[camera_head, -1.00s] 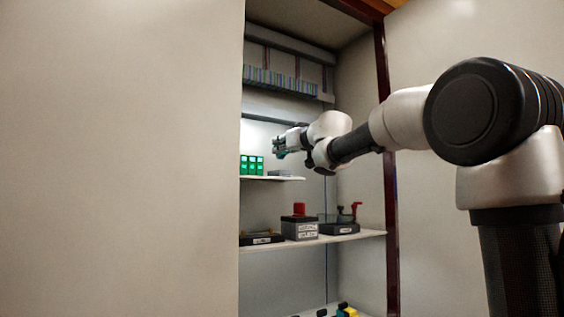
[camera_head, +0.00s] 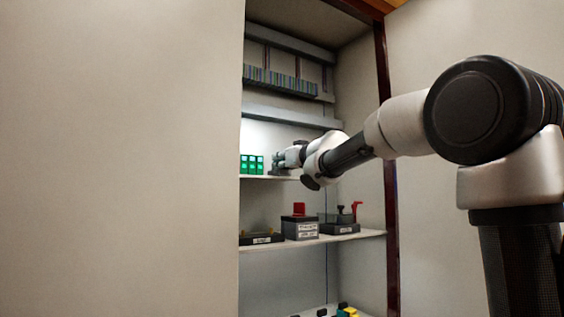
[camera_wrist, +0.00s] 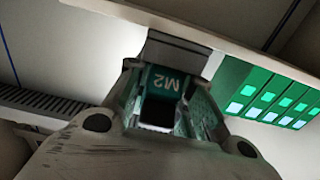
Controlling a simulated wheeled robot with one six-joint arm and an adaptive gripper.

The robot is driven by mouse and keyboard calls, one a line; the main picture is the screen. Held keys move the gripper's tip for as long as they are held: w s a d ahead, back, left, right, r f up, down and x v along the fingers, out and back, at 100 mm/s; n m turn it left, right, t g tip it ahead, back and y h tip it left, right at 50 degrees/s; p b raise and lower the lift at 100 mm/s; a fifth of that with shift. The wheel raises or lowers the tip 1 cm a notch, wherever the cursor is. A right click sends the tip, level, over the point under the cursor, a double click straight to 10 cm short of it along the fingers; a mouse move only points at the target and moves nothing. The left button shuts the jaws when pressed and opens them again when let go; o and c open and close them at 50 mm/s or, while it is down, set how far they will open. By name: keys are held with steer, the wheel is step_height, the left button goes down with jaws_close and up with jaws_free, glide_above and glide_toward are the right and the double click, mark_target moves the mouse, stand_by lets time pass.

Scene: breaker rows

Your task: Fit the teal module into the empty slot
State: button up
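The teal module marked M2 (camera_wrist: 165,82) sits between the fingers of my gripper (camera_wrist: 168,105) in the wrist view, and the fingers are shut on it. A dark grey block (camera_wrist: 178,50) lies just beyond the module; I cannot tell whether they touch. In the head view my gripper (camera_head: 279,162) is low over the upper lit shelf, just right of the green modules (camera_head: 251,164). These modules also stand in a row with pale lit windows at the right of the wrist view (camera_wrist: 262,98). The empty slot is not clearly visible.
The lit shelf's edge (camera_head: 262,178) runs just under my gripper. A shelf below (camera_head: 350,237) holds a grey box with a red top (camera_head: 300,228) and dark trays. A grey rail (camera_head: 290,116) crosses above. The cabinet's right side is a dark red post (camera_head: 388,170).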

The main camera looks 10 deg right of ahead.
steer(key=o, duration=0.4)
steer(key=v, duration=0.8)
steer(key=s+d+f+m+g+h, duration=0.2)
steer(key=s+d+f+g+h, duration=0.15)
steer(key=s+d+f, duration=0.45)
steer(key=s+d+f+m+g+h, duration=0.2)
steer(key=s+d+f+m+h, duration=0.15)
steer(key=s+d+f, duration=0.5)
steer(key=s+a+f+n+g, duration=0.1)
steer(key=s+a+f+g, duration=0.1)
steer(key=s+f, duration=0.8)
steer(key=s+a+f+n+g+y, duration=0.1)
steer(key=s+f+g, duration=0.4)
steer(key=s+f, duration=0.5)
steer(key=shift+a+f, duration=0.6)
steer(key=shift+f, duration=0.15)
steer(key=shift+o, duration=0.5)
steer(key=shift+g, duration=0.25)
